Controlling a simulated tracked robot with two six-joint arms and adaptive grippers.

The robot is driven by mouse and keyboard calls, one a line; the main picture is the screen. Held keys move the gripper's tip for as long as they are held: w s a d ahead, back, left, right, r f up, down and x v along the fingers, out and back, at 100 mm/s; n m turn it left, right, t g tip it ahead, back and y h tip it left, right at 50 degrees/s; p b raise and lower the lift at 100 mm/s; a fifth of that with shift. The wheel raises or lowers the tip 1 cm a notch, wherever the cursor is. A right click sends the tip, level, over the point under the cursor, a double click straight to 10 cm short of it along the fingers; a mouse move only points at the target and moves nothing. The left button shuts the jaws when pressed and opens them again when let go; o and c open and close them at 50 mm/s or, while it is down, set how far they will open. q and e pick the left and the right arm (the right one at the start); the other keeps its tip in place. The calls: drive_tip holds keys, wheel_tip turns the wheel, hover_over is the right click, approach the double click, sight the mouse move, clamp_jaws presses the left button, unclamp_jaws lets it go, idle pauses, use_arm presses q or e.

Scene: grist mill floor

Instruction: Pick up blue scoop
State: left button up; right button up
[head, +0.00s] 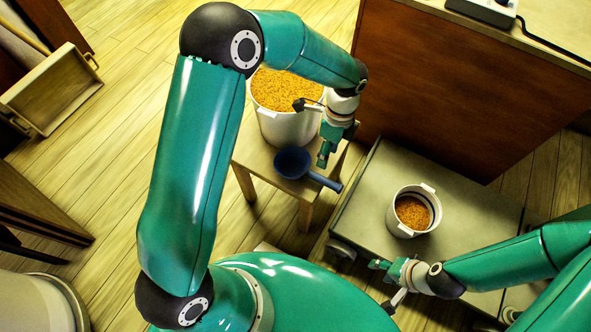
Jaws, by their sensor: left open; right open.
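The blue scoop (293,163) rests on a small wooden stool (249,160); its round bowl is to the left and its handle runs right and down past the stool's edge. My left gripper (324,158) is open and empty, above and close to the scoop's handle, just right of the bowl. I cannot tell whether it touches the scoop. My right gripper (383,281) is open and empty, low at the front edge of the grey cart.
A large white bucket of grain (283,126) stands on the stool behind the scoop. A smaller white bucket (404,232), partly filled with grain, stands on the grey cart (375,190). A brown cabinet (440,85) stands at the back right.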

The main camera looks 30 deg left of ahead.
sight(320, 176)
use_arm(q)
drive_tip(key=f, duration=0.2)
drive_tip(key=s+f+b, duration=0.1)
drive_tip(key=f, duration=0.2)
drive_tip(key=shift+s+f, duration=0.1)
drive_tip(key=shift+f, duration=0.2)
drive_tip(key=f, duration=0.1)
drive_tip(key=s+f+b, duration=0.1)
drive_tip(key=f, duration=0.1)
drive_tip(key=f+b, duration=0.1)
drive_tip(key=f, duration=0.1)
drive_tip(key=shift+s+a, duration=0.2)
drive_tip(key=shift+s, duration=0.05)
drive_tip(key=shift+r, duration=0.1)
clamp_jaws()
